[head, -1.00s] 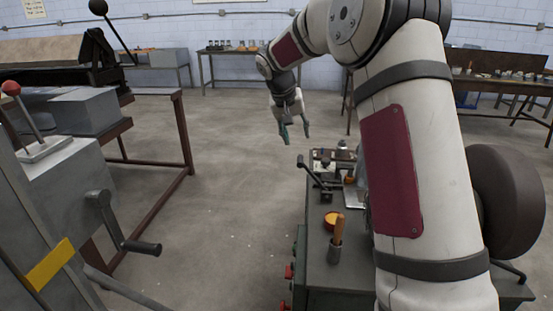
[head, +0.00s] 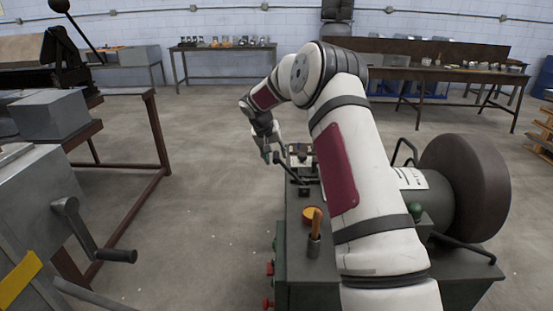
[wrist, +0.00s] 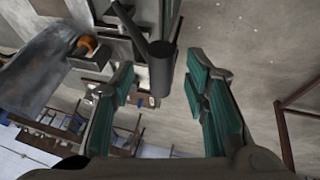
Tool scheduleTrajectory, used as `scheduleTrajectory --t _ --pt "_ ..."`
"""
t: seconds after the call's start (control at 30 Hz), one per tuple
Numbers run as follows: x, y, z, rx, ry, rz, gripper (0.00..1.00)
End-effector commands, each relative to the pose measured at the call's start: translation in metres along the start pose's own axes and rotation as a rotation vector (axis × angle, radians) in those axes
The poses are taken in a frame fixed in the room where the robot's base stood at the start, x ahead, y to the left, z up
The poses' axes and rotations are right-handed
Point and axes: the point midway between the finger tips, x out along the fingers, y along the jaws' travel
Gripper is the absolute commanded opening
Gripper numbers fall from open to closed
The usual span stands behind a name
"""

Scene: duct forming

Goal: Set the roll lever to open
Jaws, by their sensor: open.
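The roll lever (head: 288,168) looks like a dark arm with a round grip, at the far end of the green-grey machine (head: 296,225) in the head view. In the wrist view its dark cylindrical grip (wrist: 162,68) points down the picture between my finger pads. My gripper (head: 267,154) is open just left of the lever's upper end in the head view. Its teal fingers (wrist: 163,82) stand apart on both sides of the grip in the wrist view. I cannot tell whether either finger touches it.
A large dark wheel (head: 466,188) is at right. A grey machine with a crank (head: 90,232) stands at left. Open floor (head: 205,190) lies between.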

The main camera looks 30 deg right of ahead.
Motion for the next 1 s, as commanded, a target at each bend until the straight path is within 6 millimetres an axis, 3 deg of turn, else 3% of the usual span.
scheduleTrajectory --t 0.2,0.57,0.7,0.77,1.0 --pt "0.022 0.000 0.000 0.002 0.000 0.000 0.42" --pt "0.026 0.000 0.000 0.001 0.001 0.000 0.42" --pt "0.026 0.000 0.000 0.000 0.001 0.000 0.10" --pt "0.026 -0.001 0.000 0.000 0.001 -0.001 0.00" --pt "0.025 -0.001 0.000 0.003 0.001 -0.011 0.00"
